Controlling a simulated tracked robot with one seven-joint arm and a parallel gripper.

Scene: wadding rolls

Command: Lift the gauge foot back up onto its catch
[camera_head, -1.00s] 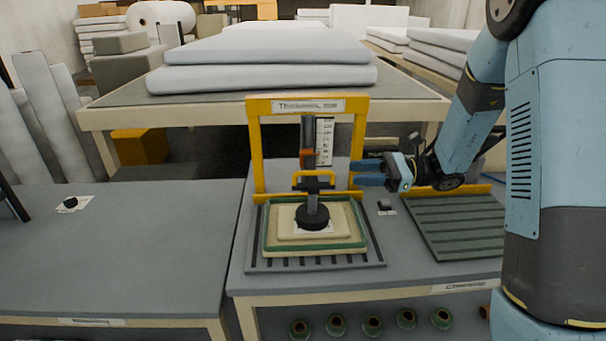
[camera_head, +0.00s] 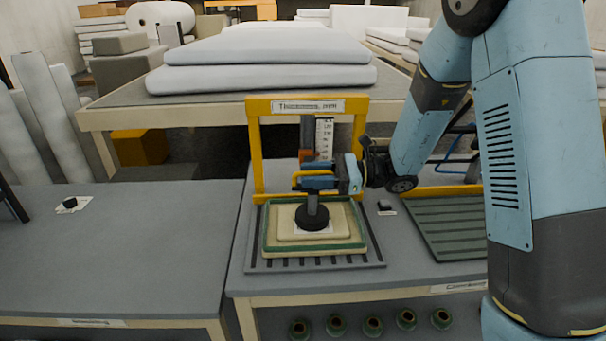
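The gauge foot (camera_head: 312,217) is a black round disc on a short grey stem. It rests on the pale pad stack in the green-edged tray (camera_head: 268,240), under the yellow gauge frame (camera_head: 257,160). A yellow handle (camera_head: 297,178) sits above the foot, in front of the dark upright column with an orange piece (camera_head: 306,156) and a white scale (camera_head: 324,140). My gripper (camera_head: 318,183) comes in from the right, its blue fingers at the handle and crossbar above the stem. The fingers cover part of the handle, so I cannot tell whether they grip it. The catch is not clearly visible.
A ribbed dark green mat (camera_head: 450,225) lies further right, beneath my arm. The left table (camera_head: 130,250) is mostly clear, with a small black knob (camera_head: 70,203) on it.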

